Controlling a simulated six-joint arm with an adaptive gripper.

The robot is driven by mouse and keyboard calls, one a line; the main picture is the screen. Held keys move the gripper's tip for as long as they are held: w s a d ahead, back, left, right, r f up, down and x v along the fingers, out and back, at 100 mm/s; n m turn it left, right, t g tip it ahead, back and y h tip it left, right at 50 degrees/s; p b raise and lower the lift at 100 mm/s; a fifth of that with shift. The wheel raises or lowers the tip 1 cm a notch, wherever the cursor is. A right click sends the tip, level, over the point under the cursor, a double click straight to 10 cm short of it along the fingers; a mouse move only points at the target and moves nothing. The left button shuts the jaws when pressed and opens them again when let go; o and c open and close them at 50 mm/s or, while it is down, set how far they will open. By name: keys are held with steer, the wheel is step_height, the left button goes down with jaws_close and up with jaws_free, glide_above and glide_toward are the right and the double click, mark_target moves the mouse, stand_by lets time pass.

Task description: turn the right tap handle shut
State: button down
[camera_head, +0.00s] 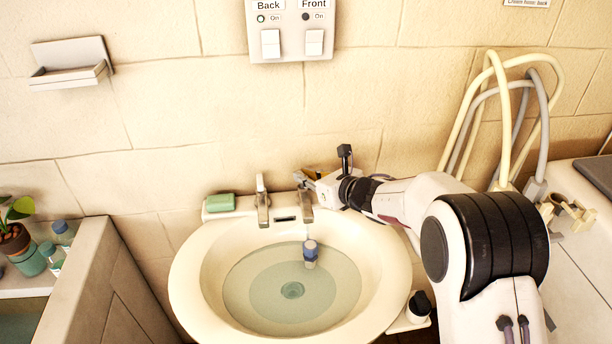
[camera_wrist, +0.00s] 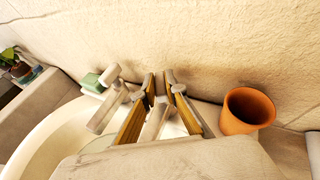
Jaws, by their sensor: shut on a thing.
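The right tap (camera_head: 306,213) stands on the basin's back rim, its upper part largely covered by my gripper in the head view. My gripper (camera_head: 303,181) reaches in from the right. In the wrist view my gripper (camera_wrist: 160,88) has its two brown-padded fingers on either side of the right tap (camera_wrist: 156,122), and is shut on its handle. The exact contact and the handle's angle are hard to see. The left tap (camera_head: 262,204) stands free to the left, with its handle upright; it also shows in the wrist view (camera_wrist: 108,98).
The basin (camera_head: 192,268) holds water, with a small blue and grey object (camera_head: 311,252) in it. A green soap (camera_head: 220,202) lies left of the taps. In the wrist view a terracotta cup (camera_wrist: 248,108) stands close right of my fingers. The wall is close behind.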

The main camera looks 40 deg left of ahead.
steer(key=shift+d+r+m+t+h, duration=0.15)
steer(key=shift+m+t+h, duration=0.35)
steer(key=shift+m+t, duration=0.75)
steer(key=shift+d+f+m+t+h, duration=0.1)
steer(key=shift+f+m+t+h, duration=0.15)
steer(key=shift+f+t+h, duration=0.1)
steer(key=c, duration=1.8)
jaws_free()
steer(key=shift+s, duration=0.1)
steer(key=shift+r, duration=0.1)
steer(key=shift+s, duration=0.1)
steer(key=shift+s+r, duration=0.1)
steer(key=shift+r, duration=0.05)
steer(key=shift+v, duration=5.75)
steer(key=shift+d, duration=0.15)
